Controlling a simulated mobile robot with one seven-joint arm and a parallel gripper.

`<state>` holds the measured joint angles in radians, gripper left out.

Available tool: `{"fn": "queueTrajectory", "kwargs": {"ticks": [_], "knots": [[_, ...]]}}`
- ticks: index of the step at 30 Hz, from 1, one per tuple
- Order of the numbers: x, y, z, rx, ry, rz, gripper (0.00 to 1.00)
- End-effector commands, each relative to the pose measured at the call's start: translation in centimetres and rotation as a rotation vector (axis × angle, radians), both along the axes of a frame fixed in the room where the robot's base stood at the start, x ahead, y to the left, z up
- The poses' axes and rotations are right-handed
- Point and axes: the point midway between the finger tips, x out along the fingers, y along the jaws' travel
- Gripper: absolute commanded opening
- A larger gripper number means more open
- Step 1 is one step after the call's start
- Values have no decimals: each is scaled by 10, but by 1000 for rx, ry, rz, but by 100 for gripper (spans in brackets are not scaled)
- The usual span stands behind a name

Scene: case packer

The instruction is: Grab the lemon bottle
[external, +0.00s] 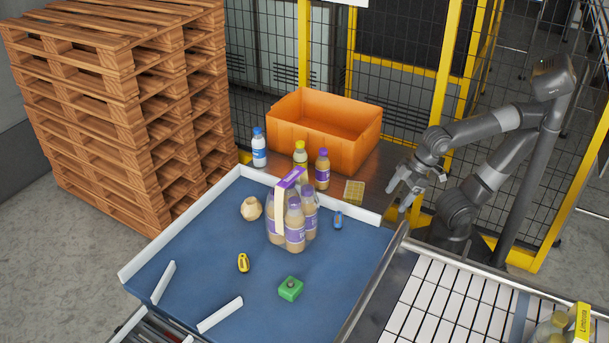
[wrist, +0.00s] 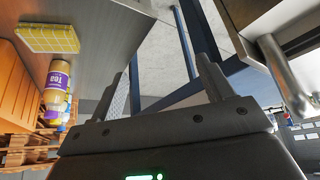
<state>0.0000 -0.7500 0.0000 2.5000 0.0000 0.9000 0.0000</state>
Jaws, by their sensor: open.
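A yellow-capped bottle (external: 300,154), possibly the lemon bottle, stands upright on the metal table by the orange box. A purple-capped tea bottle (external: 322,170) stands to its right; in the wrist view a bottle labelled Tea (wrist: 57,80) shows at the left edge. A yellow-labelled Limonata pack (external: 582,322) with pale bottles is cut off at the lower right of the external view. My gripper (external: 402,194) is open and empty, above the right end of the metal table, away from all bottles. Its two fingers (wrist: 168,68) are apart in the wrist view, with nothing between them.
An orange box (external: 325,135), a blue-capped bottle (external: 259,148) and a yellow sponge-like block (external: 353,191) are on the metal table. The blue tray (external: 200,255) holds a bottle pack (external: 292,225) and small loose items. A yellow-framed fence stands behind.

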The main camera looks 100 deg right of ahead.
Motion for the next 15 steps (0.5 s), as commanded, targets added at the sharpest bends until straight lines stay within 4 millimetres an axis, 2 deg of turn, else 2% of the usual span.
{"fn": "queueTrajectory", "kwargs": {"ticks": [8,11,15], "knots": [[1,-1,1,-1,2,-3,75],[10,-6,7,-9,16,-19,75],[35,-22,25,-28,58,-68,75]]}}
